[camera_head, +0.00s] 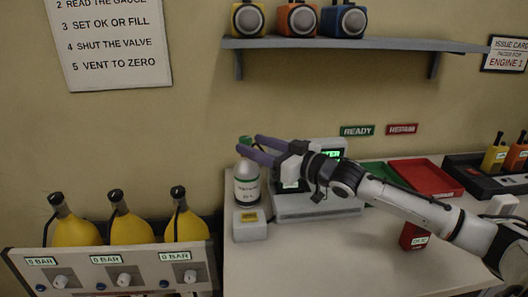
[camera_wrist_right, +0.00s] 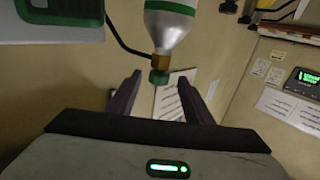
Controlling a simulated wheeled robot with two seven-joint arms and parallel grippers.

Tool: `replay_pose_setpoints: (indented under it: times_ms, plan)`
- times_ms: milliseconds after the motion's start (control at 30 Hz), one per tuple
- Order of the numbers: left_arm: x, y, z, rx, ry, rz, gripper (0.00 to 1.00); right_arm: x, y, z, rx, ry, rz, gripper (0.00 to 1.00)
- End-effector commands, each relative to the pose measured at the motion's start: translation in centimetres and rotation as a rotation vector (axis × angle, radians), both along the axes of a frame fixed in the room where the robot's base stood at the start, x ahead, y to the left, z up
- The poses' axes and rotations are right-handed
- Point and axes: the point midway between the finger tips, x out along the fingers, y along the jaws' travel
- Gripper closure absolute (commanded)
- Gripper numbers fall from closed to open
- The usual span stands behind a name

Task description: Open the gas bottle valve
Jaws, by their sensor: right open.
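The gas bottle (camera_head: 248,187) is white with a green band and stands upright in a pale base block (camera_head: 249,231) on the counter. In the right wrist view the bottle (camera_wrist_right: 170,32) hangs in from the top, with a brass neck and a green valve knob (camera_wrist_right: 159,77) at its end. My right gripper (camera_head: 249,144) is at the top of the bottle, its two purple fingers open. In the wrist view the knob shows between the two fingers (camera_wrist_right: 158,92), with a gap on each side. The fingers partly hide the bottle's top in the head view. My left gripper is not in view.
A grey device (camera_head: 315,206) with a green display stands right of the bottle. Green and red trays (camera_head: 425,178) lie farther right, near a red block (camera_head: 413,237). Several yellow cylinders (camera_head: 129,228) stand in a gauge rack at left. A shelf (camera_head: 350,44) hangs above.

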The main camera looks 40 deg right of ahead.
Motion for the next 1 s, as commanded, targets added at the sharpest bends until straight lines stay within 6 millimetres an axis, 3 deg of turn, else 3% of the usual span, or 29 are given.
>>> replay_pose_setpoints:
  times_ms: [300,1000]
  plan:
    - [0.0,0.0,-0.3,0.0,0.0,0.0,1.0,-2.2,-0.5,-0.1,0.002,0.001,0.001,0.54]
    - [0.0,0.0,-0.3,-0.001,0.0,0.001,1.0,-2.4,-0.5,0.0,0.002,-0.001,0.0,0.54]
